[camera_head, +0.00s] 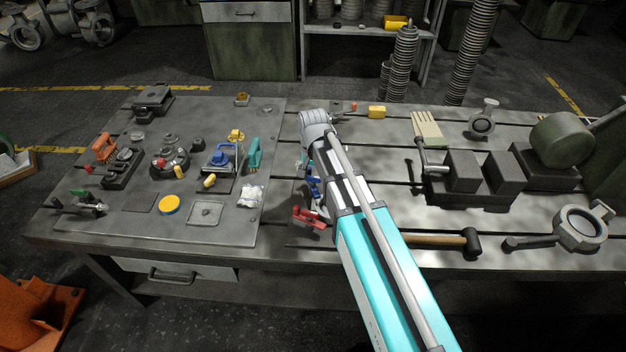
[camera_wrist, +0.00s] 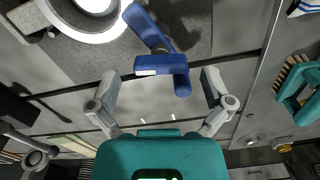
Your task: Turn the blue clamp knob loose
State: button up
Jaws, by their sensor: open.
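The blue clamp knob (camera_wrist: 162,66), a bar-shaped handle with a pale mark on one end, lies between my gripper's two fingers in the wrist view. A blue arm runs from it up beside a round silver casting (camera_wrist: 92,6). My gripper (camera_wrist: 159,80) is open, with one grey finger on each side of the knob. I see gaps on both sides, so the fingers appear apart from it. In the head view, blue parts (camera_head: 315,188) show just left of my arm, which hides most of the knob, the casting and my gripper.
A teal-handled brush (camera_wrist: 303,95) lies right of my gripper in the wrist view. In the head view, a red clamp (camera_head: 308,218) stands close to my arm. A hammer (camera_head: 440,241) and a vise (camera_head: 470,172) are to the right. Small fittings crowd the left plate (camera_head: 130,225).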

jog(key=shift+f, duration=0.4)
jog(key=c, duration=1.1)
jog(key=shift+o, duration=0.2)
jog(key=shift+n, duration=0.7)
jog(key=o, duration=1.1)
jog(key=shift+c, duration=0.2)
jog(key=shift+m, duration=0.5)
